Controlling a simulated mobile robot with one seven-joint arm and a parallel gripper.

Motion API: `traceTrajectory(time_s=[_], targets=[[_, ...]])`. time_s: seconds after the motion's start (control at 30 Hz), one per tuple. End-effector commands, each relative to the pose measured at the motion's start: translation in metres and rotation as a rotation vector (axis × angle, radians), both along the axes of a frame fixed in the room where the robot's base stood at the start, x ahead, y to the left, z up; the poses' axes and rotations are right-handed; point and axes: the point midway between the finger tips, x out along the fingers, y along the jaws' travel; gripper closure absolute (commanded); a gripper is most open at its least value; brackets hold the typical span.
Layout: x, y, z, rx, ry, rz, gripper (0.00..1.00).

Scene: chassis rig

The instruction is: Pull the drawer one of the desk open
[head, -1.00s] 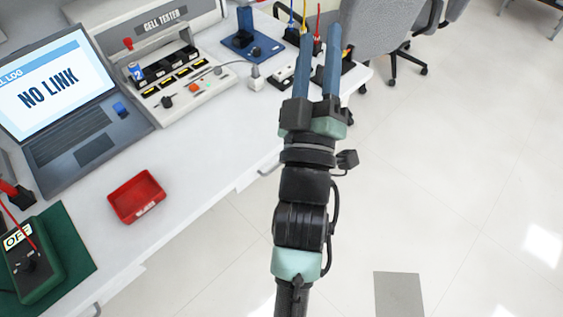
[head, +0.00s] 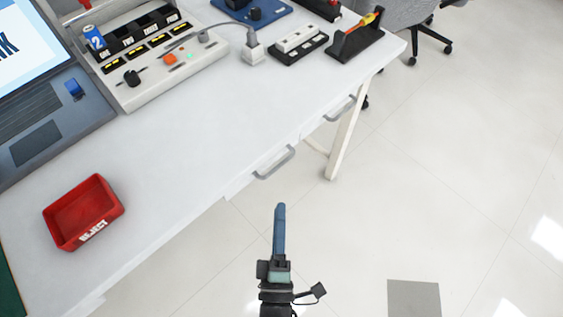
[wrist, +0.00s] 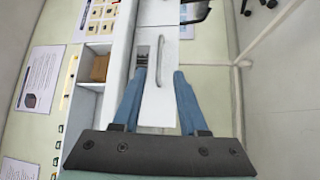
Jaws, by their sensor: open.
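The white desk (head: 190,140) has drawer fronts along its near edge. One grey bar handle (head: 275,163) is on the nearer drawer, and a second handle (head: 340,108) is farther right, close to the desk leg. Both drawers look shut; no label shows which is drawer one. My gripper (head: 279,207) is below and in front of the nearer handle, apart from it, with its blue fingers seen edge-on. In the wrist view my gripper (wrist: 159,72) is open and empty, with a white drawer front (wrist: 158,108) and a grey handle (wrist: 153,78) beyond and between the fingertips.
A red reject tray (head: 83,213), a laptop (head: 40,115), a cell tester (head: 165,60) and a black power strip (head: 298,44) stand on the desk. A white desk leg (head: 345,140) is right of the handles. The floor in front is clear.

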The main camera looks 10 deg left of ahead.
Motion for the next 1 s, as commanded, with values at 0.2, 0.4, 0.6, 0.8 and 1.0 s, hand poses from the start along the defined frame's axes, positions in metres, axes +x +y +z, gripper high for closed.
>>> traceTrajectory(time_s=[0.2,0.4,0.6,0.8,1.0], targets=[[0.048,0.008,0.007,0.001,-0.005,0.002,0.58],[0.083,0.013,0.012,0.000,-0.003,0.002,0.58],[0.100,0.015,0.014,0.002,-0.002,0.001,0.58],[0.103,0.016,0.015,0.002,0.000,0.001,0.58],[0.103,0.015,0.015,0.002,-0.001,0.001,0.70]])
